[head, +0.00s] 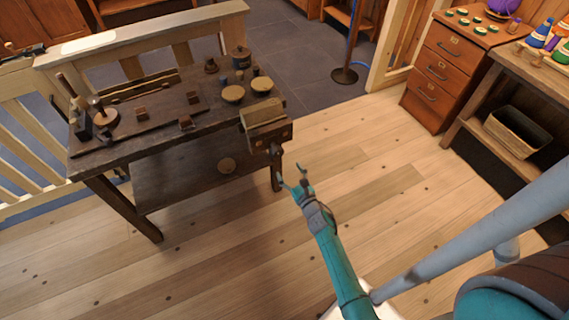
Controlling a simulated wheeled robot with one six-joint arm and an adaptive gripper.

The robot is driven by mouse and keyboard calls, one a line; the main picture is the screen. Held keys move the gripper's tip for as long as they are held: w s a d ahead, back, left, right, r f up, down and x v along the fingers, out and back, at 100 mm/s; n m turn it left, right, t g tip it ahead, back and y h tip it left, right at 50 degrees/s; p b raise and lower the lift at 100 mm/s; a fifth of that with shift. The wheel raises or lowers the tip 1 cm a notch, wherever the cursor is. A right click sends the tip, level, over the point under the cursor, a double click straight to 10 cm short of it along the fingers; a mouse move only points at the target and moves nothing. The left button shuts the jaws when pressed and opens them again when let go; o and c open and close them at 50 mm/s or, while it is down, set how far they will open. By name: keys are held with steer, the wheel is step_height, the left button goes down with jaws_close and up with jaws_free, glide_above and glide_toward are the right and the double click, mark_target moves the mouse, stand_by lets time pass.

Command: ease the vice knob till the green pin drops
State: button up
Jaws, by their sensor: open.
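A wooden vice (264,112) is mounted on the front right corner of a dark workbench (150,146). A small greyish part (276,150) shows low on the vice's front; I cannot tell for sure whether it is the knob. No green pin can be made out on or around the vice. My gripper (294,178) is in front of and below the vice, over the floor. Its two fingers are spread open with nothing between them, and the tips point up toward the vice. They appear close to the greyish part; whether they touch it cannot be told.
Round wooden pieces (233,94), small brown blocks and tools lie on the bench. A pale railing (140,37) runs behind it. A drawer cabinet (443,63) and a shelf with a basket (518,128) stand at right. The plank floor (390,160) between is clear.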

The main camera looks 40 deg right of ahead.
steer(key=shift+v, duration=0.9)
steer(key=s+a+r+m+y, duration=0.1)
steer(key=s+a+r+m, duration=0.2)
steer(key=s+a+m, duration=0.7)
steer(key=s+a+r+m+y, duration=0.1)
steer(key=s+a+r+m, duration=0.1)
steer(key=s+a+m, duration=0.75)
steer(key=s+a+r+m+g+y, duration=0.1)
steer(key=s+r+m, duration=0.6)
steer(key=s+r, duration=0.1)
steer(key=s+a+r+m+g+y, duration=0.1)
steer(key=s+a+r+m+y, duration=0.1)
steer(key=s+r+m, duration=0.5)
steer(key=s+r, duration=0.2)
steer(key=s, duration=0.1)
steer(key=shift+a+m+g, duration=0.3)
steer(key=shift+m, duration=0.05)
steer(key=shift+r, duration=0.1)
